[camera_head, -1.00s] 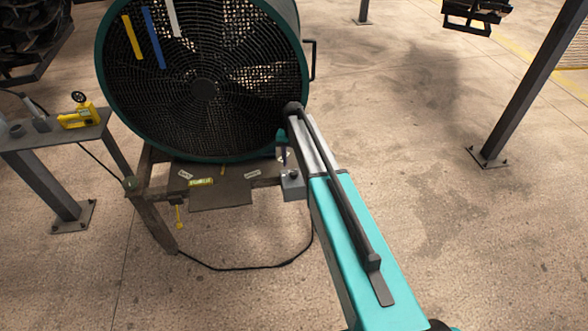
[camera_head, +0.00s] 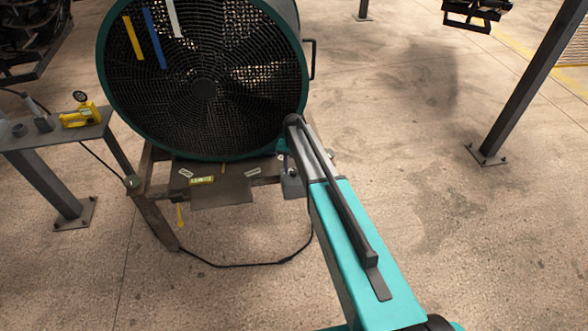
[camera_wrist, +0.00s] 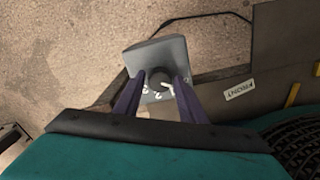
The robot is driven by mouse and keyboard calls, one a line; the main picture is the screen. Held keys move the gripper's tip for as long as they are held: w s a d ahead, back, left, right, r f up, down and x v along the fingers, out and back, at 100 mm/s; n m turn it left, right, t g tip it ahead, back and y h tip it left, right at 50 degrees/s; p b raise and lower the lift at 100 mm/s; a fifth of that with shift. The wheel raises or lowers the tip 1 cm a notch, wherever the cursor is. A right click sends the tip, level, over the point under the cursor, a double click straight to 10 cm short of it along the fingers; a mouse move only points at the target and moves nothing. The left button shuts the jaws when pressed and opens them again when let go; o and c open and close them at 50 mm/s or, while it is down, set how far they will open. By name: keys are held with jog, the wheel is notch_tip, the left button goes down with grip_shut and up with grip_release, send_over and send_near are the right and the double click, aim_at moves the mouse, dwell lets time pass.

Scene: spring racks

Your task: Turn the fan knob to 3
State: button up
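The large fan (camera_head: 203,88) with a dark green rim stands on a frame in the head view. Its grey control box (camera_head: 292,188) is at the frame's right end, partly covered by my arm. In the wrist view the control box (camera_wrist: 160,52) carries a dark round knob (camera_wrist: 160,77). White digits show along the knob's lower side, partly hidden; the pointer's setting cannot be read. My gripper (camera_wrist: 160,80) has its two purple fingers apart, one on each side of the knob. I see no clear contact with it.
A small metal table (camera_head: 55,133) with a yellow tool (camera_head: 80,115) stands at left. A black cable (camera_head: 240,266) runs over the floor below the fan. A steel post (camera_head: 525,85) stands at right. Floor between fan and post is clear.

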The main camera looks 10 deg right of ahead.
jog(key=c, duration=0.7)
jog(key=shift+o, duration=0.2)
jog(key=shift+f+m+b, duration=0.1)
jog(key=shift+m+b, duration=0.4)
jog(key=shift+b, duration=0.15)
jog(key=m+b, duration=0.3)
jog(key=shift+f, duration=0.1)
jog(key=m+b, duration=0.2)
jog(key=m, duration=0.1)
jog(key=shift+m, duration=0.4)
jog(key=m+b, duration=0.2)
jog(key=m, duration=0.1)
jog(key=shift+m, duration=0.3)
jog(key=m+b, duration=0.2)
jog(key=m, duration=0.4)
jog(key=m+b, duration=0.1)
jog(key=m, duration=0.5)
jog(key=shift+r+b, duration=0.2)
jog(key=shift+b, duration=0.2)
jog(key=shift+m, duration=0.4)
